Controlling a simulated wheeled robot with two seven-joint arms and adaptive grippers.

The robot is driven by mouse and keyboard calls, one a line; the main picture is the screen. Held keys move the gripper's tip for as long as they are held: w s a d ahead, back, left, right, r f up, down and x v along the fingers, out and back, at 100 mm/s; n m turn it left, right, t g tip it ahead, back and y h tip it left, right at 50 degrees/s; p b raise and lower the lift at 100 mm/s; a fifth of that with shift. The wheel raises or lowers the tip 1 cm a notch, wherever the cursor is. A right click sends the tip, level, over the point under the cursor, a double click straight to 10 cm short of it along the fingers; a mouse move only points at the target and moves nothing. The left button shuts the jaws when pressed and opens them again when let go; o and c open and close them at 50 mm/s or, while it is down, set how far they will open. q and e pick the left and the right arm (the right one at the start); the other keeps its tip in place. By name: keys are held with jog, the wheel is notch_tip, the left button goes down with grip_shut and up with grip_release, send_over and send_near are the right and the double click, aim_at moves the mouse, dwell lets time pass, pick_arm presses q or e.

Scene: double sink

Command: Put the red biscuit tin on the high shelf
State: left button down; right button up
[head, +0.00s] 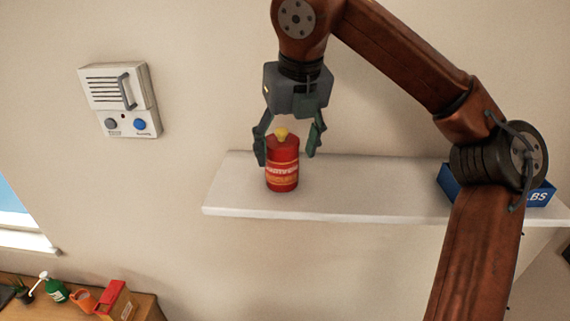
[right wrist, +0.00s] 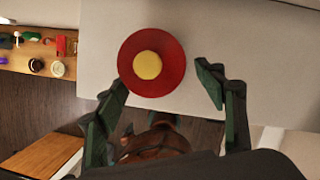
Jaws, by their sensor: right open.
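The red biscuit tin (head: 283,168), a red cylinder with a yellow knob on its lid, stands upright on the white high shelf (head: 370,191), near its left end. My right gripper (head: 289,158) is above the tin, pointing down, with its fingers spread either side of the upper part. In the right wrist view the tin's round red lid (right wrist: 133,82) and yellow knob show from above. There the open fingers (right wrist: 160,92) are apart, with a clear gap between the right finger and the lid. Whether the left finger touches the tin I cannot tell. My left gripper is not in view.
A blue box (head: 538,193) stands at the shelf's right end, partly behind my right arm. A white wall unit (head: 119,97) hangs at left. A wooden counter below left holds a green bottle (head: 56,290) and a box (head: 116,301). The shelf's middle is clear.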

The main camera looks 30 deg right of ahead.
jog(key=p+v, duration=0.1)
jog(key=v, duration=0.5)
jog(key=shift+a+r, duration=0.1)
jog(key=shift+r, duration=0.1)
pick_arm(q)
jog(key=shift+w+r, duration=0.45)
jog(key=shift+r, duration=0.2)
pick_arm(e)
jog(key=shift+r, duration=0.35)
jog(key=shift+s, duration=0.1)
